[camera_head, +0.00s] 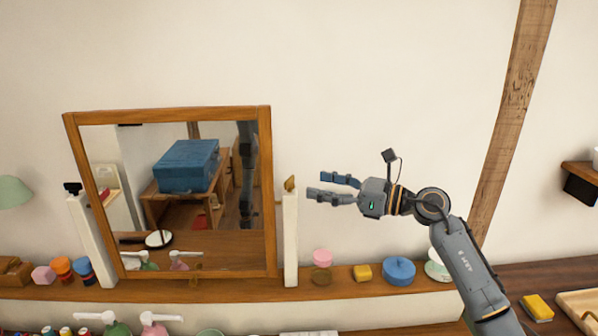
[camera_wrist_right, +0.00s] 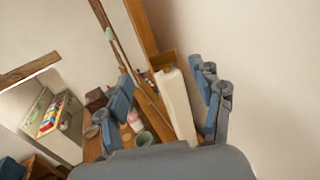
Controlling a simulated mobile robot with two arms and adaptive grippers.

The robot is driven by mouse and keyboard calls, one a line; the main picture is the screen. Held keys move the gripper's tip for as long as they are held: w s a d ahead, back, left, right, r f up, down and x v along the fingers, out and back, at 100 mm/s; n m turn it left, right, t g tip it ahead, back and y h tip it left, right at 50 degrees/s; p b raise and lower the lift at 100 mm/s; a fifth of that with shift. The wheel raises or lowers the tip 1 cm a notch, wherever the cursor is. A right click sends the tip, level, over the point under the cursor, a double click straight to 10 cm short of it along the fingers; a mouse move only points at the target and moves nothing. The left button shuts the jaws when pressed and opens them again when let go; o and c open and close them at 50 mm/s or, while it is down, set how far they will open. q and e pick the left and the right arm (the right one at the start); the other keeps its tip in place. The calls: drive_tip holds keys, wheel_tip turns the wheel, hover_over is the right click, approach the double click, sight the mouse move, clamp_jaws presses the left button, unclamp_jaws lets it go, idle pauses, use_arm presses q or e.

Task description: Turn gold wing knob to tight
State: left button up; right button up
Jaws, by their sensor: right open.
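The gold wing knob (camera_head: 290,184) sits on top of the white post (camera_head: 290,240) at the mirror's right side. In the right wrist view the gold knob (camera_wrist_right: 163,62) shows at the top of the white post (camera_wrist_right: 178,105), between my finger lines. My right gripper (camera_head: 316,184) is open and empty, just right of the knob at about its height, with fingers pointing left toward it. A gap shows between fingertips and knob in the head view. The mirror (camera_head: 268,190), in a wooden frame, stands tilted between two white posts. My left gripper is out of view.
A black knob (camera_head: 72,188) tops the left post. The wall behind is bare around the gripper.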

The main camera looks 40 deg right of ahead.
sight(291, 179)
drive_tip(key=shift+p+x, duration=1.1)
drive_tip(key=shift+x, duration=1.95)
drive_tip(key=shift+d, duration=0.15)
drive_tip(key=shift+c, duration=0.4)
drive_tip(key=c, duration=1.1)
